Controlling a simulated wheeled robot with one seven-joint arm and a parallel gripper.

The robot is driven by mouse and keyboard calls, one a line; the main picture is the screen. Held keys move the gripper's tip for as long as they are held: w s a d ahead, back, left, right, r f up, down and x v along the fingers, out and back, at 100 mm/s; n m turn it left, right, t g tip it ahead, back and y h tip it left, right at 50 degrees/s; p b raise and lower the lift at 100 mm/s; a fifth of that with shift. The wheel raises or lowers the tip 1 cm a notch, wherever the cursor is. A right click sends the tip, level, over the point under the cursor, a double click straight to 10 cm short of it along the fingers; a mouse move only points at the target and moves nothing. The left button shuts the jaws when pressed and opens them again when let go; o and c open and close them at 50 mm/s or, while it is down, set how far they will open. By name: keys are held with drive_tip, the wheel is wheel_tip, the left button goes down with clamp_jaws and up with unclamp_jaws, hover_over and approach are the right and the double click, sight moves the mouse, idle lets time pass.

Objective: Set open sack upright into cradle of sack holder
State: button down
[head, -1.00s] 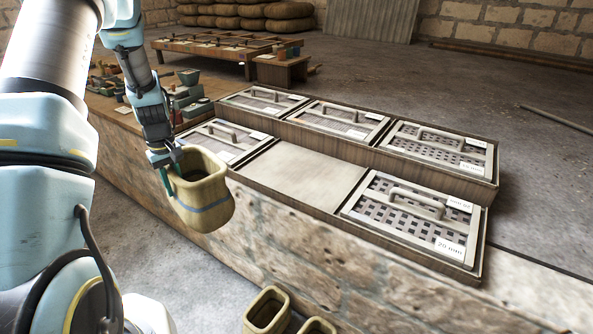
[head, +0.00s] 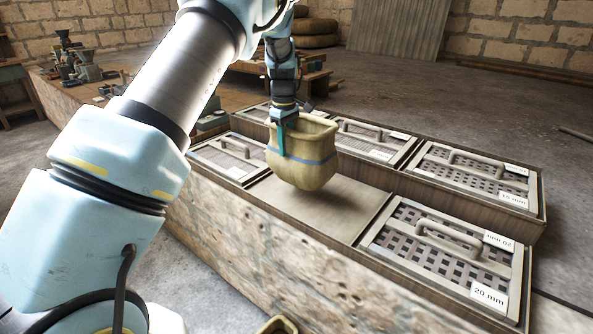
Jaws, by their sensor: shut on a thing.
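My gripper (head: 284,133) is shut on the near rim of the open sack (head: 302,160). The sack is tan with a blue band, hangs upright with its mouth up, and looks empty as far as I can see. It hangs above the bare flat panel (head: 345,212) between the sieve trays, with a gap and a shadow below it. I cannot make out a sack holder with a cradle for certain in this view.
Lidded sieve trays with handles stand around the panel, one marked 20 mm (head: 440,245) at right and another (head: 228,155) at left. They sit on a stone wall (head: 290,265). Part of a tan sack-like thing (head: 277,325) shows at the bottom edge. Small machines (head: 85,65) stand at far left.

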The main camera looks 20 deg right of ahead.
drive_tip(key=p, duration=0.1)
hover_over(287, 182)
drive_tip(key=w, duration=0.1)
drive_tip(key=shift+d+f, duration=0.15)
drive_tip(key=shift+f, duration=2.95)
drive_tip(key=c, duration=0.7)
unclamp_jaws()
